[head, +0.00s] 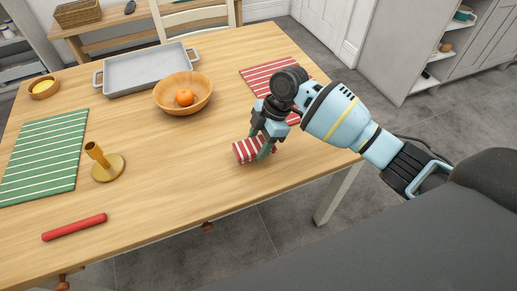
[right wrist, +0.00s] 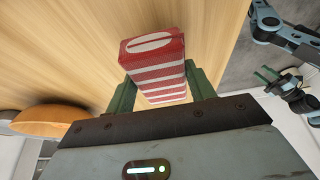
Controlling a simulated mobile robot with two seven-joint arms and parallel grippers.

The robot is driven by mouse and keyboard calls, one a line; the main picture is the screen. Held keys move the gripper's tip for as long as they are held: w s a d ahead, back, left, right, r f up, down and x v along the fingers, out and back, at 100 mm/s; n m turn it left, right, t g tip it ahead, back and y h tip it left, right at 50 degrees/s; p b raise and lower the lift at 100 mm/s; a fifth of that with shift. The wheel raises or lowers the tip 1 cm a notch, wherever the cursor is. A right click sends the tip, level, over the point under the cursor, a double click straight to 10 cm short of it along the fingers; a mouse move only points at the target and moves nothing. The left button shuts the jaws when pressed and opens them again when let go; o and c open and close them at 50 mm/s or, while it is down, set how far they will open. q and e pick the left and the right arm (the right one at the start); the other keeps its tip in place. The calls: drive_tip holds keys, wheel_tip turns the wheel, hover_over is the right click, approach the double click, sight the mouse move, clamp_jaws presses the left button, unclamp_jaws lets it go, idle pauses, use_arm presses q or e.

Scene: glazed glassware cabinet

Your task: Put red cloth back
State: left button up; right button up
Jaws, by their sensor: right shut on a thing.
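The red cloth (head: 252,148), striped red and white and folded into a thick block, is at the right front part of the wooden table. My right gripper (head: 263,143) is shut on it, with the arm coming in from the right. In the right wrist view the cloth (right wrist: 155,65) sits between the two green fingers (right wrist: 160,97), its folded end towards the top. Whether the cloth touches the table is hard to tell. My left gripper (right wrist: 275,78) shows small at the right of the right wrist view; its jaw state is unclear. It is out of the head view.
A flat red striped mat (head: 262,76) lies behind my right gripper, partly hidden by it. A wooden bowl (head: 168,96) with an orange, a grey tray (head: 125,80), a green striped mat (head: 45,155), a candle holder (head: 108,168) and a red candle (head: 74,227) stand or lie leftward. The front middle is clear.

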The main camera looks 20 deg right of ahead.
drive_tip(key=shift+s+f, duration=0.15)
drive_tip(key=shift+f, duration=1.45)
drive_tip(key=shift+f, duration=0.2)
drive_tip(key=o, duration=1)
drive_tip(key=shift+c, duration=0.2)
drive_tip(key=shift+r, duration=0.1)
drive_tip(key=v, duration=1.2)
drive_tip(key=shift+p, duration=0.4)
drive_tip(key=shift+r, duration=0.15)
